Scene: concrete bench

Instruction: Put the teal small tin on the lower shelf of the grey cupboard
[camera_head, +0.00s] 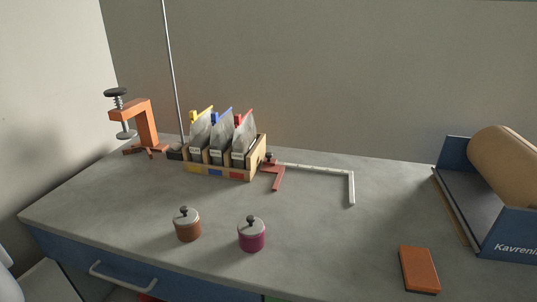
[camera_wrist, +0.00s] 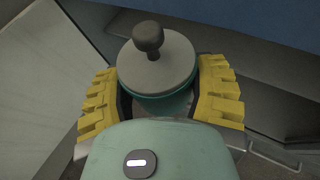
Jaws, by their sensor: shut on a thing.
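The teal small tin (camera_wrist: 172,104) has a grey lid and a dark round knob. In the wrist view it sits between the yellow ribbed fingers of my gripper (camera_wrist: 160,92), which is shut on it. The tin and my gripper do not show in the head view. Beyond the tin in the wrist view are grey surfaces with edges, a pale panel (camera_wrist: 45,80) at the left and a blue face (camera_wrist: 250,18) at the top. I cannot tell which of these belong to the grey cupboard, or whether the tin touches anything below.
On the concrete bench (camera_head: 320,225) stand a brown tin (camera_head: 187,231) and a magenta tin (camera_head: 251,238). A wooden box (camera_head: 257,160) of bags, an orange clamp (camera_head: 148,125), a pale square (camera_head: 325,171), an orange block (camera_head: 419,270) and a blue roll holder (camera_head: 510,222) stand there too. A blue drawer (camera_head: 75,255) is below.

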